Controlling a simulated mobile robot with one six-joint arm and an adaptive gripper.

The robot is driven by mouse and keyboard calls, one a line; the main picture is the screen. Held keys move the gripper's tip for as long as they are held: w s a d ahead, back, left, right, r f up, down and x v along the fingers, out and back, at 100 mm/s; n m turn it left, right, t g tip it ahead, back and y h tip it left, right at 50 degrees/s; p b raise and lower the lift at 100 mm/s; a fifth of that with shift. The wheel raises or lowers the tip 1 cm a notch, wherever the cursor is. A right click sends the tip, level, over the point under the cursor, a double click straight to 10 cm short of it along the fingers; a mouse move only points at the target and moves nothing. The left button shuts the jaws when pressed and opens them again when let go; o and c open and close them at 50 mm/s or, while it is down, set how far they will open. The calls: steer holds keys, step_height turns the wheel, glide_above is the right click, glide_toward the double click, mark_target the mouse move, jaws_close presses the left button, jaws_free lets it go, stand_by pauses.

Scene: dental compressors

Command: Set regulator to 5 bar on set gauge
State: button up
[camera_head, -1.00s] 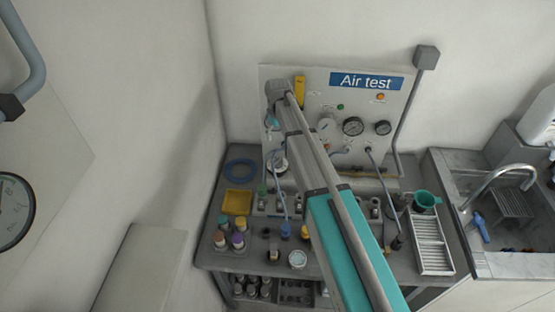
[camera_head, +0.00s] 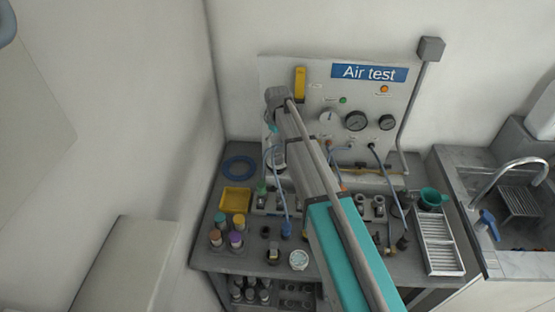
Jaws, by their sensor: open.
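The Air test panel (camera_head: 318,78) stands at the back of the bench. It carries a pale-faced gauge (camera_head: 327,121), a larger dark-rimmed gauge (camera_head: 355,121) and a smaller dark-rimmed gauge (camera_head: 387,122). Their labels and readings are too small to read, so I cannot tell which is the set gauge. I cannot make out the regulator knob; my arm covers part of the panel's lower middle. My gripper (camera_head: 274,146) is at the far end of my arm, before the panel's lower left. It is small and partly hidden, but open. I see nothing held in it.
A yellow tray (camera_head: 236,209), blue hose coil (camera_head: 239,164), several capped bottles (camera_head: 236,240) and fittings crowd the bench's left. A white rack (camera_head: 437,244) and green cup (camera_head: 431,198) stand right. Blue hoses run below the gauges. A sink (camera_head: 507,215) adjoins on the right.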

mark_target(277, 156)
steer(key=shift+f+b, duration=3.5)
steer(key=shift+f, duration=0.3)
steer(key=c, duration=1)
steer(key=shift+m, duration=1.6)
steer(key=shift+c, duration=0.2)
steer(key=o, duration=1)
steer(key=shift+o, duration=0.2)
steer(key=shift+n, duration=0.4)
